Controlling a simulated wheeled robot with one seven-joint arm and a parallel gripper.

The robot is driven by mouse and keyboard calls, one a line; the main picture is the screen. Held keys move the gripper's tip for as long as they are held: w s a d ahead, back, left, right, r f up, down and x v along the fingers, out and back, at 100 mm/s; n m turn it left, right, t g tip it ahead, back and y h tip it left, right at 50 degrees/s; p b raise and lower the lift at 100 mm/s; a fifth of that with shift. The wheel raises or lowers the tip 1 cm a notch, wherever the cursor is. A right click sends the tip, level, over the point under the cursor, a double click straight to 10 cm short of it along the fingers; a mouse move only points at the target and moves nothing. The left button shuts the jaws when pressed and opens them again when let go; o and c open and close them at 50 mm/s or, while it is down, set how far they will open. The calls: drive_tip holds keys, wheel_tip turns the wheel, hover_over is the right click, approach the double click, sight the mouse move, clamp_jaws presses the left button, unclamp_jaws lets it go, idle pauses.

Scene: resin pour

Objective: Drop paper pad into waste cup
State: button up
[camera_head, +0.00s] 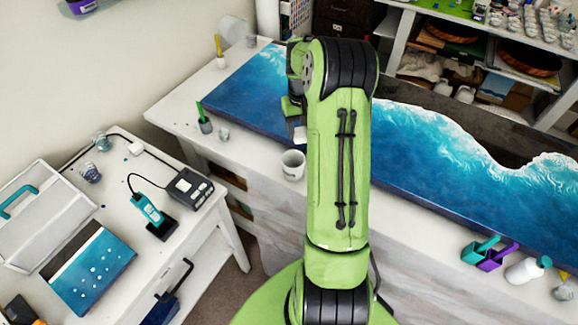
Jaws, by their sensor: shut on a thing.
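My gripper (295,119) points down beside my green arm, over the front edge of the blue resin panel. It is shut on a small white piece, the paper pad (300,135). Part of the gripper is hidden behind my arm. A white cup (292,166), which looks like the waste cup, stands upright on the white bench below the pad in the picture. The pad appears above the cup and apart from it.
The long blue resin panel (245,90) lies on the bench, partly behind my arm. Teal and purple holders (490,258) and a white bottle (525,270) are at right.

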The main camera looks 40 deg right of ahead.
drive_tip(key=f, duration=0.1)
drive_tip(key=f+b, duration=0.1)
drive_tip(key=f, duration=0.1)
drive_tip(key=f+b, duration=0.1)
drive_tip(key=shift+w+f, duration=0.25)
drive_tip(key=shift+f, duration=0.1)
drive_tip(key=shift+s+r, duration=0.1)
drive_tip(key=shift+r, duration=0.05)
drive_tip(key=o, duration=1.1)
drive_tip(key=shift+r, duration=0.15)
wheel_tip(320, 180, up, 16)
drive_tip(key=shift+f+p, duration=0.2)
drive_tip(key=shift+p, duration=0.45)
